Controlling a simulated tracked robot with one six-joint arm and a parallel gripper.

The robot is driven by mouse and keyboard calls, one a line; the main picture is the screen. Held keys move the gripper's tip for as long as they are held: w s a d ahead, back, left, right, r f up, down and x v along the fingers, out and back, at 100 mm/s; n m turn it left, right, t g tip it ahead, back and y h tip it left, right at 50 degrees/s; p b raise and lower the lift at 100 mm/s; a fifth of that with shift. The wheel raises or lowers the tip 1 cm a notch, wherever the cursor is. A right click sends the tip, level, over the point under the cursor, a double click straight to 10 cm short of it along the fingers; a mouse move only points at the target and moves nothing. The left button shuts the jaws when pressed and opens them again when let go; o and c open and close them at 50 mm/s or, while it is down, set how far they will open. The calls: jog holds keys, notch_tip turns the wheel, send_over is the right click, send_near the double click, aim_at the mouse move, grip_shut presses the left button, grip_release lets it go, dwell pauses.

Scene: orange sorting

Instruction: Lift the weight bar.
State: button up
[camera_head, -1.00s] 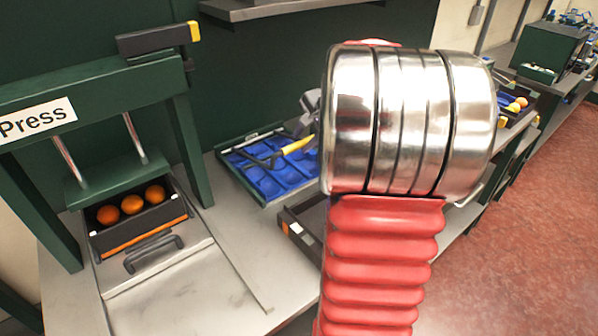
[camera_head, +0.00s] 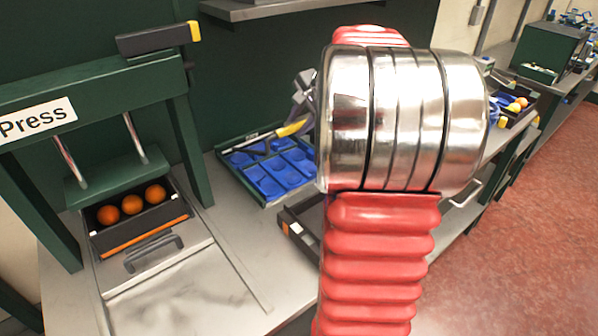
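The green press (camera_head: 95,88), labelled "Press", stands at the left. A dark bar with a yellow end (camera_head: 155,40) lies across its top; it looks like the weight bar. Below the press plate, a black tray (camera_head: 140,222) holds three oranges (camera_head: 132,205).
A blue compartment tray (camera_head: 268,187) lies on the grey bench (camera_head: 190,290). A dark tray (camera_head: 298,232) is partly behind my arm. A shelf edge (camera_head: 270,10) juts out above. Another bench with a green box (camera_head: 548,50) stands at the right. The front bench surface is clear.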

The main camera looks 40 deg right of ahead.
jog(key=w+r, duration=0.4)
jog(key=r, duration=0.1)
jog(key=shift+w+d, duration=0.25)
jog(key=shift+w, duration=0.05)
jog(key=shift+w+r, duration=0.1)
jog(key=shift+r, duration=0.05)
dwell(0.4)
jog(key=w+r, duration=0.3)
jog(key=w, duration=0.2)
jog(key=shift+w+d+r, duration=0.3)
jog(key=shift+r, duration=0.1)
jog(key=shift+w, duration=0.1)
dwell(0.3)
